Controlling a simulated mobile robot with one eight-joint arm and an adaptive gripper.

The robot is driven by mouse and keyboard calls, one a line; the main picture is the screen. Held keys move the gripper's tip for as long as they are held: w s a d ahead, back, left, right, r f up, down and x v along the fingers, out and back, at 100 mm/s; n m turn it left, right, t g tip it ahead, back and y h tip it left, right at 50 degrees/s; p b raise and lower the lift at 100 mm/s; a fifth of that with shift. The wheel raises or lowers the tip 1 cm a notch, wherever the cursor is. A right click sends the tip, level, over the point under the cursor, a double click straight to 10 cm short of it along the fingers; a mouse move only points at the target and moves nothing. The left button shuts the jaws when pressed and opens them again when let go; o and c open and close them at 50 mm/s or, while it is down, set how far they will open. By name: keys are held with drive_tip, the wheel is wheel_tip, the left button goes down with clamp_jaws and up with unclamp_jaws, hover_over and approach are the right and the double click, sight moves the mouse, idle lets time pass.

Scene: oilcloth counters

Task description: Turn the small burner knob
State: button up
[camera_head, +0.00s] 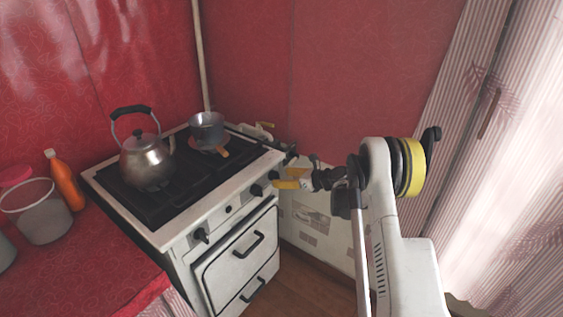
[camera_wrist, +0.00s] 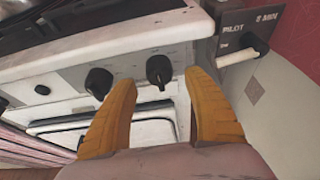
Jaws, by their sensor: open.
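The white stove (camera_head: 168,235) has black knobs along its front panel, and I cannot tell from labels which one is the small burner knob. The rightmost black knob (camera_wrist: 159,70) appears between and just beyond the tips of my gripper (camera_wrist: 160,80) in the wrist view. Another black knob (camera_wrist: 98,82) is to its left, near the left fingertip. In the head view, my gripper (camera_head: 278,178) has its yellow fingers at the right end of the panel, partly over that area. The fingers are apart, with nothing held between them.
A kettle (camera_head: 147,160) and a small pot (camera_head: 207,130) stand on the stove top. Oven door handles (camera_head: 249,245) jut out below the knobs. A black plate with a pale lever (camera_wrist: 238,57) is right of the stove. A red counter (camera_head: 95,270) adjoins on the left.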

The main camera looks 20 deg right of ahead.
drive_tip(key=r+p+v, duration=0.1)
drive_tip(key=p+v, duration=0.1)
drive_tip(key=v, duration=0.5)
drive_tip(key=s+a+r+n+g+h, duration=0.1)
drive_tip(key=s+a+r+n, duration=0.4)
drive_tip(key=r, duration=0.3)
drive_tip(key=s+a+r+n+g+h, duration=0.2)
drive_tip(key=s+a+r+n, duration=0.3)
drive_tip(key=s+r+n, duration=0.3)
drive_tip(key=shift+s+a+r+b, duration=0.25)
drive_tip(key=shift+s+r+b, duration=0.1)
drive_tip(key=shift+b, duration=0.1)
drive_tip(key=s+a+r+n+g+h, duration=0.1)
drive_tip(key=s+n+h, duration=0.3)
drive_tip(key=s+n, duration=1.1)
drive_tip(key=s+a, duration=0.1)
drive_tip(key=s, duration=1)
drive_tip(key=shift+s+r+h, duration=0.3)
drive_tip(key=shift+s+h, duration=0.05)
drive_tip(key=shift+h, duration=0.05)
